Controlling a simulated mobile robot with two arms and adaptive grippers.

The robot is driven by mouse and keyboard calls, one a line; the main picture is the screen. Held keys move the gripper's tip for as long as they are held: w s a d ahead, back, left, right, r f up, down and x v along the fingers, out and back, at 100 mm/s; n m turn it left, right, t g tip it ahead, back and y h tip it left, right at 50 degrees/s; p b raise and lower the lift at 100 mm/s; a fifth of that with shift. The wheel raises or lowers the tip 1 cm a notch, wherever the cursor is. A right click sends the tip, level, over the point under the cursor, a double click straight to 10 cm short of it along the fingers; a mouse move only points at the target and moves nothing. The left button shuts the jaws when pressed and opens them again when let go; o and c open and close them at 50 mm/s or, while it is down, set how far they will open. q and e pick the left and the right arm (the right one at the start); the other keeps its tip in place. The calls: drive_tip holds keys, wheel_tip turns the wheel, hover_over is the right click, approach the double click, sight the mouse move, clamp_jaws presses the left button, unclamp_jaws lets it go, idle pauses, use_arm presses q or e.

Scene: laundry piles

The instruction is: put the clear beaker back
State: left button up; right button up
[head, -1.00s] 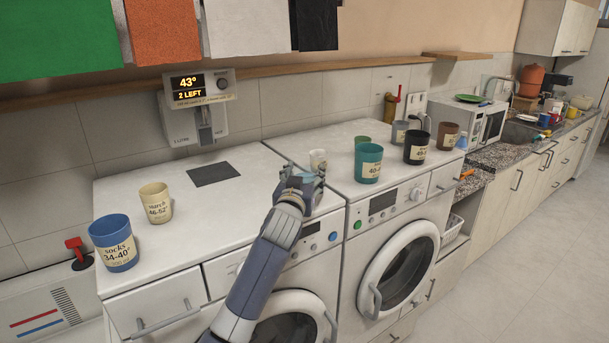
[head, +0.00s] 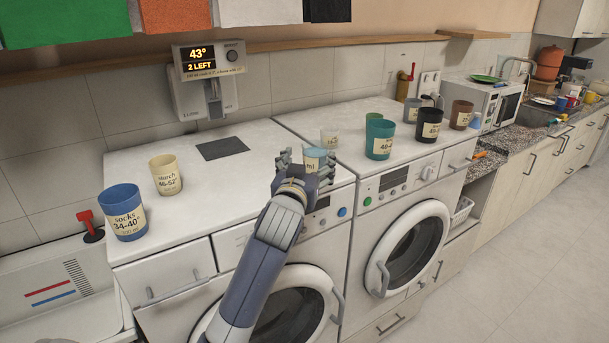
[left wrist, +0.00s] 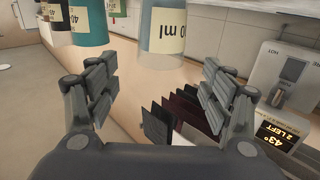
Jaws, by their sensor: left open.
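The clear beaker (head: 318,155) is pale, bluish and see-through with a cream label. It stands upright near the front edge of the left washing machine's top (head: 262,165). My right gripper is not in view.
Teal (head: 380,140), black (head: 428,125) and brown (head: 461,115) cups stand on the right machine. Blue (head: 123,213) and cream (head: 166,175) cups stand at left. A dark flat pad (head: 222,148) lies on the left top.

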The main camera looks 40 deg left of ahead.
use_arm(q)
drive_tip(key=v, duration=0.4)
drive_tip(key=shift+s+b, duration=0.15)
drive_tip(key=shift+b, duration=0.2)
